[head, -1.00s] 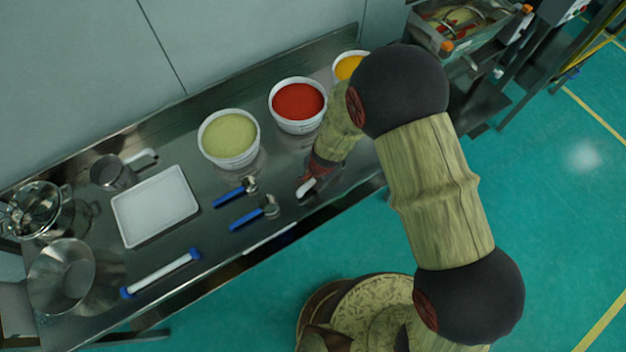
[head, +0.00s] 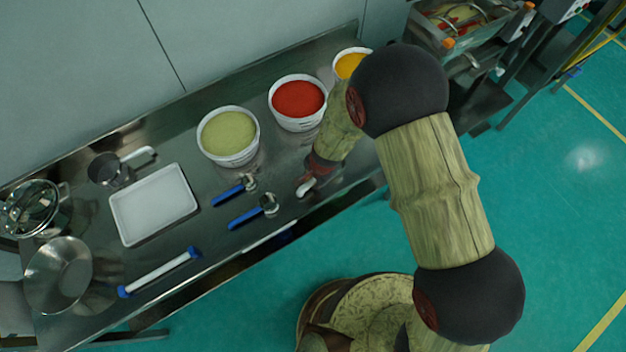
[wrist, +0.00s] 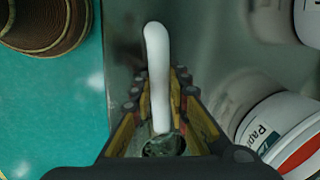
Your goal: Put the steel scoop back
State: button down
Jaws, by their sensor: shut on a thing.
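My gripper (wrist: 160,112) is shut on the white handle of the steel scoop (wrist: 157,70). In the wrist view the handle runs up between the fingers, and a small dark metal part shows at its lower end. The scoop's bowl is mostly hidden. In the head view the white handle end (head: 306,187) sticks out of my gripper (head: 318,172), near the front edge of the steel table (head: 285,205). My arm covers much of the gripper there. I cannot tell whether the scoop touches the table.
Tubs of green (head: 229,135), red (head: 297,101) and yellow (head: 349,65) powder stand along the back. Two blue-handled tools (head: 233,190) lie left of my gripper. Further left are a white tray (head: 154,204), a white-handled steel cup (head: 108,170) and a steel bowl (head: 58,274).

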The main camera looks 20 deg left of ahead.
jog(key=c, duration=1.6)
grip_release()
jog(key=shift+c, duration=0.2)
jog(key=shift+o, duration=0.9)
jog(key=o, duration=0.3)
jog(key=shift+r, duration=0.15)
jog(key=shift+w+a+p+v, duration=0.1)
jog(key=shift+a+p+v, duration=0.1)
jog(key=shift+p+v, duration=0.95)
jog(key=shift+w+a+p+v, duration=0.15)
jog(key=shift+a+p+v, duration=0.05)
jog(key=shift+p+v, duration=0.9)
jog(key=shift+w+a+p+v, duration=0.1)
jog(key=shift+a+p+v, duration=0.1)
jog(key=shift+p+v, duration=0.95)
